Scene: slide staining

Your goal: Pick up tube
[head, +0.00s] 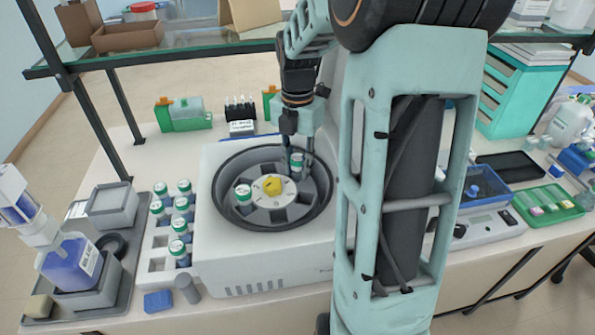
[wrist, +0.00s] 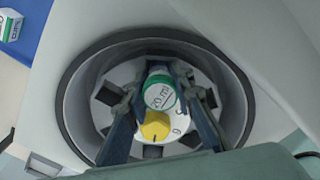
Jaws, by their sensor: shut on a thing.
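My gripper (head: 297,165) reaches down into the round bowl of the white centrifuge (head: 220,248). It is shut on a tube (wrist: 160,92) with a green and white cap marked "20 ml", seen from above in the wrist view. The tube is at the back right of the rotor (head: 285,203), and its lower part is hidden, so I cannot tell if it is still seated in a slot. A second capped tube (head: 243,195) sits at the rotor's left side. The yellow hub (wrist: 155,126) is at the rotor's centre.
A white rack (head: 157,252) with several capped tubes stands left of the centrifuge. Further left are a grey tray with a blue-liquid bottle (head: 72,262). A glass shelf (head: 180,52) spans the back. Blue and green trays (head: 543,205) lie at the right.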

